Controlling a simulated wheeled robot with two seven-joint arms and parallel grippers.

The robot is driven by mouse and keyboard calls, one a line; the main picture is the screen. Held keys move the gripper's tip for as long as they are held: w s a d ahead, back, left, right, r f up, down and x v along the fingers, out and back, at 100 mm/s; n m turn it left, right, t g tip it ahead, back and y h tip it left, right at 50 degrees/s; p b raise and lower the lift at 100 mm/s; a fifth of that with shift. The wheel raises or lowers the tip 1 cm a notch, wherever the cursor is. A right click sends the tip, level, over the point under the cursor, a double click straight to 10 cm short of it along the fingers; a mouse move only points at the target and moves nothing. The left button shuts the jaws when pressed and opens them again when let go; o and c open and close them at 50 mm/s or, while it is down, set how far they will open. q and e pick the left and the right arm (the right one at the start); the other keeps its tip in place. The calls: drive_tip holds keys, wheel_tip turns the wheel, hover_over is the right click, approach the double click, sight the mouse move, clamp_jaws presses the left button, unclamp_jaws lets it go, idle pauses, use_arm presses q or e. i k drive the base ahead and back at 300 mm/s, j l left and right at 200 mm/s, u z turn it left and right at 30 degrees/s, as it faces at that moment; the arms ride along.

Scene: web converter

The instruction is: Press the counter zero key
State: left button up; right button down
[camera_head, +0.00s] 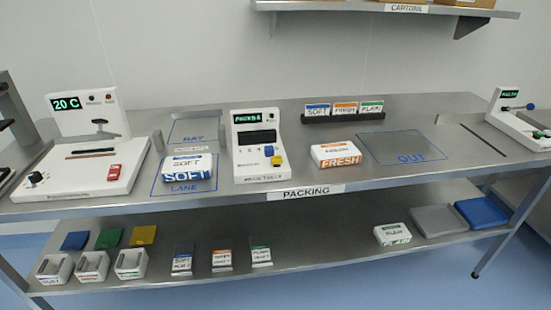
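A white counter unit (242,168) stands on the steel packing table, a little left of the middle. Its dark display (254,118) shows green text that seems to read "PACKS" and a digit too small to be sure of. Its front carries small dark marks, a blue key (268,150) and a yellow key (277,161) on the right side. The key labels are too small to read, so I cannot tell which is the zero key. Neither of my grippers shows in this view, and nothing touches the counter.
A white machine (75,180) reading "20 C" stands at the left, another device (515,125) at the right. The OUT area (405,147) is empty. A lower shelf holds bins and packs.

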sight(277, 161)
drive_tip(key=i+j+z, duration=0.1)
drive_tip(key=i+j, duration=0.25)
drive_tip(key=j, duration=0.3)
drive_tip(key=i+j+z, duration=0.15)
drive_tip(key=j, duration=0.15)
drive_tip(key=i+j+z, duration=0.1)
drive_tip(key=j, duration=0.25)
drive_tip(key=i+j, duration=0.2)
drive_tip(key=j, duration=0.15)
drive_tip(key=i+j+z, duration=0.15)
drive_tip(key=j, duration=0.2)
drive_tip(key=i+j+z, duration=0.1)
drive_tip(key=j, duration=0.3)
